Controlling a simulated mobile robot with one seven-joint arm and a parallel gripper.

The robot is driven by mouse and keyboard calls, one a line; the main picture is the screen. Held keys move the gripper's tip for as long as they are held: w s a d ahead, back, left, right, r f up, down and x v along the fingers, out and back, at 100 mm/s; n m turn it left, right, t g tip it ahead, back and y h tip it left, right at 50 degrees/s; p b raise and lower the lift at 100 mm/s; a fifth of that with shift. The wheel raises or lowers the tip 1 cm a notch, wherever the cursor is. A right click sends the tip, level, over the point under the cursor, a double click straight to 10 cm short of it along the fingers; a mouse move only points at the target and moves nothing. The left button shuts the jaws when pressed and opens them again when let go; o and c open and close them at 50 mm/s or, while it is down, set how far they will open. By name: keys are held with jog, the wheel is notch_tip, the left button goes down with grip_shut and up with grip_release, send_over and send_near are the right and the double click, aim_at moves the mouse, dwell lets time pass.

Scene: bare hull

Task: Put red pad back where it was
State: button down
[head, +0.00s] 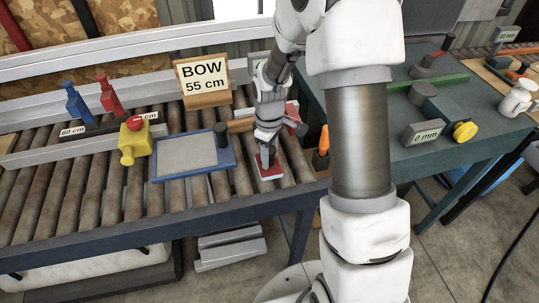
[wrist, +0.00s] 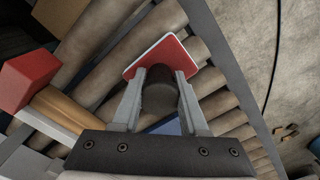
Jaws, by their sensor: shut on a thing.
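The red pad (head: 270,173) is a flat red square with a pale edge, at the front right of the roller conveyor, right of the blue-framed tray. It also shows in the wrist view (wrist: 172,52), with a dark round knob (wrist: 159,96) on top. My gripper (head: 267,154) is above the pad, and its fingers (wrist: 158,88) are shut on the knob from both sides. I cannot tell whether the pad rests on the rollers or hangs just above them. The knob hides part of the pad in the wrist view.
The blue-framed tray (head: 188,157) lies close left of the pad, with a dark knob (head: 221,134) at its corner. A yellow block (head: 136,140) and a BOW 55 cm sign (head: 203,80) stand on the conveyor. A red block (wrist: 27,78) is nearby. A green table (head: 455,150) stands right.

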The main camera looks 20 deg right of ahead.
jog(key=shift+f, duration=0.15)
jog(key=shift+c, duration=2.2)
grip_release()
notch_tip(320, 180, up, 12)
jog(key=shift+r+p, duration=0.15)
jog(key=shift+p, duration=0.5)
jog(key=s+r+m+t, duration=0.2)
jog(key=s+r+m, duration=0.2)
jog(key=s+r, duration=0.3)
jog(key=s+r+m+t, duration=0.3)
jog(key=s+r+m, duration=0.2)
jog(key=s, duration=0.8)
notch_tip(320, 180, up, 3)
jog(key=shift+r+t, duration=0.1)
jog(key=shift+t, duration=0.2)
jog(key=shift+s+a, duration=0.1)
